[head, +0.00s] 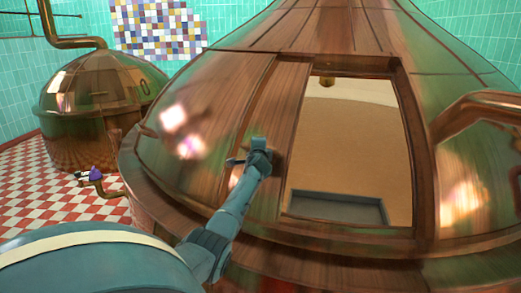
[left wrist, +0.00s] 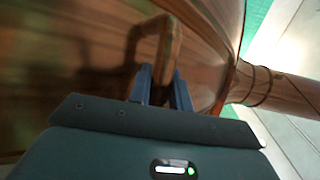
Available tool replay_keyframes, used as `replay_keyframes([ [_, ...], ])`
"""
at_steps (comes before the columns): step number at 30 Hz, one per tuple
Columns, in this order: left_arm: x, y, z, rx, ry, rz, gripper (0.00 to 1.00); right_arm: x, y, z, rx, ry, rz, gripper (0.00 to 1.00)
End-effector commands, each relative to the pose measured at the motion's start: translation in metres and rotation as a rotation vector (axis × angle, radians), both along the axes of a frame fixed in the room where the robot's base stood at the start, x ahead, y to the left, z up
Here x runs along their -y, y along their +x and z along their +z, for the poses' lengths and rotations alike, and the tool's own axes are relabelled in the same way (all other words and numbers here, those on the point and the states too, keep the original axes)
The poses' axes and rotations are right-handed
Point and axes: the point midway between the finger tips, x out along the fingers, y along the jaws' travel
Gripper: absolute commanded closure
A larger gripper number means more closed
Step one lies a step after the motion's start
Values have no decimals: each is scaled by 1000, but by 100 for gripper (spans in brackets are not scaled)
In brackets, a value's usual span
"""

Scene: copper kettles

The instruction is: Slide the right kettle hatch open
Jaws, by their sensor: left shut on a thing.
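The large copper kettle (head: 190,105) fills the middle and right of the head view. Its hatch opening (head: 350,140) stands wide, showing a tan interior. The wooden-brown hatch panel (head: 282,100) sits at the left of the opening. My left gripper (head: 250,158) is at the panel, left of the opening, and its hand hides part of the panel. In the left wrist view, my left gripper (left wrist: 162,85) is shut on the looped copper handle (left wrist: 168,45) of the hatch. My right gripper is not in view.
A smaller copper kettle (head: 95,95) stands at the back left on a red-and-white checkered floor (head: 50,190). A copper pipe (head: 475,105) curves at the right. A grey ledge (head: 335,207) shows inside the opening.

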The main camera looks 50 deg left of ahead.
Motion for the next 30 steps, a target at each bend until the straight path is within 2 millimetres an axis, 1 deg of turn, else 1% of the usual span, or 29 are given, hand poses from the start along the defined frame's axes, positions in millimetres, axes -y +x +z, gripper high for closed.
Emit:
replay_keyframes([
  [1,-1,-3,-7,-13,-6,8,78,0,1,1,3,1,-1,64],
  [8,1,-1,-5,-9,-5,3,59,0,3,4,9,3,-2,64],
  [16,2,0,-3,-5,-4,0,59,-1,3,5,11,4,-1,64],
  [20,6,-4,-2,-4,-2,0,59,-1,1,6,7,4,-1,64],
  [23,13,-10,-1,-4,-2,0,59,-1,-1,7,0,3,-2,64],
  [30,40,-32,3,-5,-2,-1,59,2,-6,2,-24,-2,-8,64],
])
